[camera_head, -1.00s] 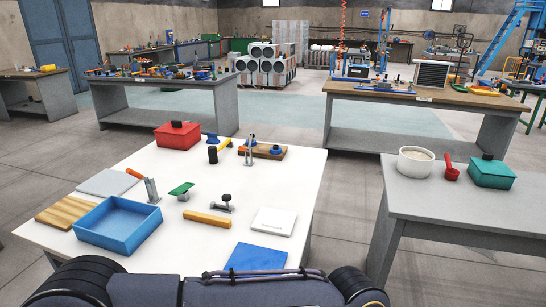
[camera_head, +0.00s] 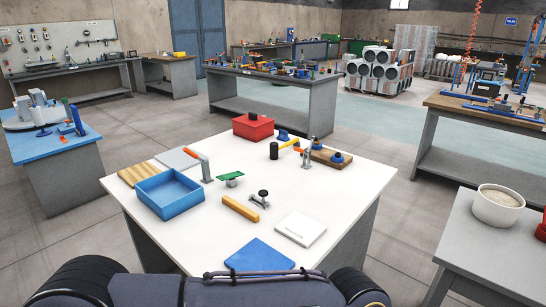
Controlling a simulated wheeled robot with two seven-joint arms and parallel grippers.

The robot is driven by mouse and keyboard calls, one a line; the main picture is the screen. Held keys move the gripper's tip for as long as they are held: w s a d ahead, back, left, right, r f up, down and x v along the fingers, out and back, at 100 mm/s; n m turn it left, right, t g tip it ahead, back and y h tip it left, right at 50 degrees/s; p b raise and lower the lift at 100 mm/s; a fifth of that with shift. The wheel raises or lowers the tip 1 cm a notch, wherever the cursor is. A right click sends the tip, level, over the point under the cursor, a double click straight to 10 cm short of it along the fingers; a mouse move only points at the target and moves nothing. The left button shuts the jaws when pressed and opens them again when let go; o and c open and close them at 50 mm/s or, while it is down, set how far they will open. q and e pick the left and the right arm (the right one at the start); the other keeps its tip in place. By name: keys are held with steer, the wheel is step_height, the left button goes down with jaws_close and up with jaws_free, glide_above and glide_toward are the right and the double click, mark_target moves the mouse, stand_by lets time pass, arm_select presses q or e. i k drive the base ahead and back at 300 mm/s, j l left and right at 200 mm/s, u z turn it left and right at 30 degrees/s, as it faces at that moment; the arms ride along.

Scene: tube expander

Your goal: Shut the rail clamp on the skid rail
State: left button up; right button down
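I cannot tell for sure which thing is the rail clamp or the skid rail. On the white table (camera_head: 365,185) an upright metal clamp (camera_head: 206,172) has its orange handle tilted up to the left, behind the blue tray. A second upright metal clamp (camera_head: 306,158) with an orange handle stands by a wooden board (camera_head: 329,157) with blue knobs. A small metal bracket with a black knob (camera_head: 260,198) sits near the table's middle. Neither gripper is in view.
A blue tray (camera_head: 168,214), yellow bar (camera_head: 240,208), red box (camera_head: 253,127), white plate (camera_head: 300,229) and blue mat (camera_head: 260,255) occupy the white table. A blue table (camera_head: 60,160) stands left and a grey table (camera_head: 480,245) right.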

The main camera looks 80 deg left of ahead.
mark_target(296, 148)
steer(key=i+j+u, duration=0.1)
steer(key=u, duration=0.35)
steer(key=i+u, duration=0.25)
steer(key=u, duration=0.25)
steer(key=i+u, duration=0.2)
steer(key=u, duration=0.25)
steer(key=i+l+u, duration=0.15)
steer(key=u, duration=0.3)
steer(key=i+l+u, duration=0.2)
steer(key=u, duration=0.25)
steer(key=i+u, duration=0.25)
steer(key=u, duration=0.15)
steer(key=i+l+u, duration=0.15)
steer(key=u, duration=0.25)
steer(key=i+l+u, duration=0.25)
steer(key=u, duration=0.2)
steer(key=i+l+u, duration=0.2)
steer(key=u, duration=0.2)
